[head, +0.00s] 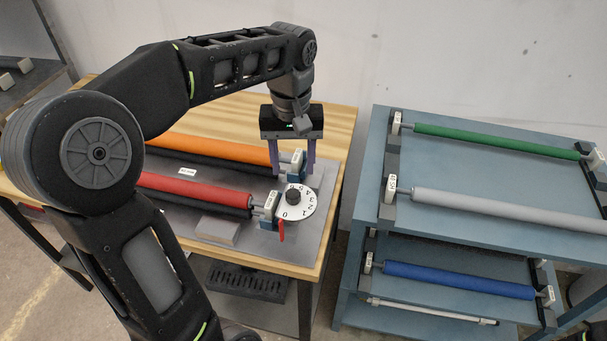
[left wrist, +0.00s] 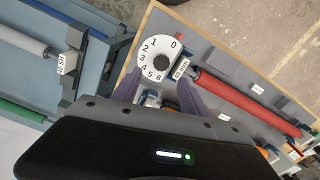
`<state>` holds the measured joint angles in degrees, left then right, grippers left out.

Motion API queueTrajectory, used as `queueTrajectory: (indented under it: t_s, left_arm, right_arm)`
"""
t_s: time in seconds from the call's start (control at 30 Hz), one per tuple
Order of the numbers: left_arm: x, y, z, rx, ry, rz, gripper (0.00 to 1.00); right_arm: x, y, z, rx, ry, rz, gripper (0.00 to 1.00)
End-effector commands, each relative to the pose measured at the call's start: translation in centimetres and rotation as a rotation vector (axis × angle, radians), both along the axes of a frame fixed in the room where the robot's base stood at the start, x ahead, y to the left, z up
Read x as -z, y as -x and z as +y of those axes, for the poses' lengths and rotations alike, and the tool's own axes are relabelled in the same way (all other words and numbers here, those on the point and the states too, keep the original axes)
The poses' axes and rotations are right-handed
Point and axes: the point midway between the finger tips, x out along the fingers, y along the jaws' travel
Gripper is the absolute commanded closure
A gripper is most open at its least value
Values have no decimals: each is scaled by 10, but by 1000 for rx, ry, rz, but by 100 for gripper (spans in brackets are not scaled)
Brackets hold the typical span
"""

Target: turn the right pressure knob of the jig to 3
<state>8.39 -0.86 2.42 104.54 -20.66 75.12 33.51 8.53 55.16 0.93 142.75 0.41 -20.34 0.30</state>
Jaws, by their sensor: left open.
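The jig (head: 318,200) is a grey plate on a wooden-topped table, carrying an orange roller and a red roller. At its right end is a white round dial (head: 306,205) numbered 0 to 6, with a black knob (head: 293,196) in its middle. The dial (left wrist: 145,67) and knob (left wrist: 160,62) also show in the left wrist view. I cannot tell which number the knob is set to. My left gripper (head: 294,168) points down, open and empty, above and just behind the dial. Its fingers are apart from the knob. My right gripper is not in view.
A blue shelf rack (head: 385,240) with green, grey and blue rollers stands to the right, across a gap. A wall is behind.

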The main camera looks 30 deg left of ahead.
Motion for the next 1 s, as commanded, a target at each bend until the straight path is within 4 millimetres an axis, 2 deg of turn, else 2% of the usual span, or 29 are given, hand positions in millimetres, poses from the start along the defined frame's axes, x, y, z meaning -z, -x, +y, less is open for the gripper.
queueTrajectory:
  t_s: [0.37,0.53,0.8,1.0]
  left_arm:
    - [4,0,0,1,0,2,48]
    - [22,0,0,1,0,4,48]
    - [63,1,0,0,1,4,48]
    - [78,0,0,0,1,1,48]
  right_arm:
    - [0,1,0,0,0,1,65]
    - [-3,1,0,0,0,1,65]
    - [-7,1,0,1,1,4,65]
    - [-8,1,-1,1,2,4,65]
